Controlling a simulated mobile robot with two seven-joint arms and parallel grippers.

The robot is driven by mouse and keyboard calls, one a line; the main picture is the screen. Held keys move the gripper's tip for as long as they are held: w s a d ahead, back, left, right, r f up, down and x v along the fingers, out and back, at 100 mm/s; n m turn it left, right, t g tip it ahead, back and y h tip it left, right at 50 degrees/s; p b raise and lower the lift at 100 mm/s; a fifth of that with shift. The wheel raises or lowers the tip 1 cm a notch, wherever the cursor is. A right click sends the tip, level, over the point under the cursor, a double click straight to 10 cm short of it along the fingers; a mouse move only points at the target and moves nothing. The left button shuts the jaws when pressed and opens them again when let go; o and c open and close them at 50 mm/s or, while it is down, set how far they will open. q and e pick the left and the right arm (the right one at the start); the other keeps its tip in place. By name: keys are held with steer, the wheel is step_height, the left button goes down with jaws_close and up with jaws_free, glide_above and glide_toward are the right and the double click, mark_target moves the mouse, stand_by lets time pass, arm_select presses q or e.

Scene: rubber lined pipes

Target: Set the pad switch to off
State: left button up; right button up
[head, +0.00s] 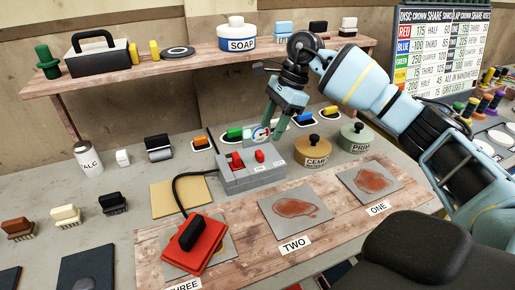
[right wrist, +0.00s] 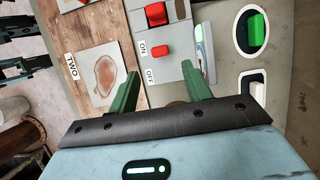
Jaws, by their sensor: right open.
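A grey switch box (head: 252,181) stands on the bench with two red switches, a left one (head: 237,161) and a right one (head: 260,156). A dark cable links it to a red pad (head: 208,250) with a black handle. In the right wrist view one red switch (right wrist: 160,51) sits by the ON and OFF labels, and another (right wrist: 156,14) lies higher. Its setting is hard to tell. My right gripper (head: 270,127) is open and empty, over the back of the box near its round dial (head: 261,133). In the right wrist view its fingers (right wrist: 160,72) straddle the OFF end.
Cement (head: 317,153) and primer (head: 358,139) pots stand right of the box. Coloured switches (head: 235,133) lie behind it. Patches marked TWO (head: 296,210) and ONE (head: 375,181) lie on the wooden board in front. A shelf (head: 190,72) runs along the back wall.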

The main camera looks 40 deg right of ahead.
mark_target(260, 152)
steer(key=shift+x, duration=3.9)
steer(key=shift+a+r, duration=0.1)
jaws_close()
